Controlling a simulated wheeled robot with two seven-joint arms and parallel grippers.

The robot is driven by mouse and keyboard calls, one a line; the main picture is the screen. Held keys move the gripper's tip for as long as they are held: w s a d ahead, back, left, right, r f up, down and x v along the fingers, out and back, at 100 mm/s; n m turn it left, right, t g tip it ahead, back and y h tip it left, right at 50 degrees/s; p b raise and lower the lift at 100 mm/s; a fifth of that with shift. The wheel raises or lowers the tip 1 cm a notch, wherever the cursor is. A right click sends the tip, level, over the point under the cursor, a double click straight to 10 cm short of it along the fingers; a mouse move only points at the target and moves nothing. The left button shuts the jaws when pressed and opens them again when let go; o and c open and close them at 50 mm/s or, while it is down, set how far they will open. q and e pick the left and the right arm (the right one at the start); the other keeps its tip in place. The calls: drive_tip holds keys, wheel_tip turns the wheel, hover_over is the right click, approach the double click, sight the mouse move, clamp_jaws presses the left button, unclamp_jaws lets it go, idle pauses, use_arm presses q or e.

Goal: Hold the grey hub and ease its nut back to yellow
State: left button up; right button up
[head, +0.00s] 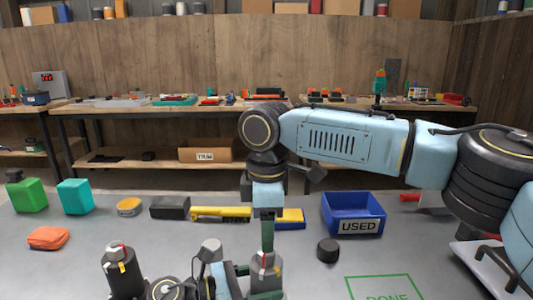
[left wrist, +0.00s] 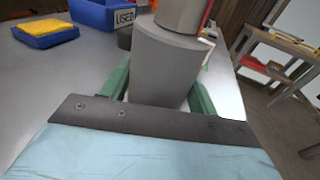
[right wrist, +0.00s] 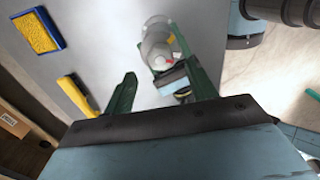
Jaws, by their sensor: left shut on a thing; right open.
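The grey hub (head: 265,271) stands at the front centre of the bench, with red, white and yellow marks near its top. My left gripper (head: 266,293) is shut on its body. In the left wrist view the hub (left wrist: 162,65) sits between the green fingers, and the grey nut (left wrist: 183,14) on top shows a red line at its right. My right gripper (head: 267,238) is open above the hub, pointing down. In the right wrist view the hub (right wrist: 158,48) shows between and beyond the spread fingers; I cannot tell whether they touch the nut. The nut's exact angle is unclear.
A similar dark grey marked piece (head: 119,262) stands at the left front. A blue USED bin (head: 355,213) is at right, with a black cylinder (head: 327,250) and the green DONE outline (head: 383,283) nearby. A yellow tool (head: 220,213) and coloured blocks lie behind.

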sight(266, 256)
drive_tip(key=shift+f, duration=2.45)
drive_tip(key=c, duration=0.9)
drive_tip(key=shift+n, duration=1.2)
drive_tip(key=shift+c, duration=0.4)
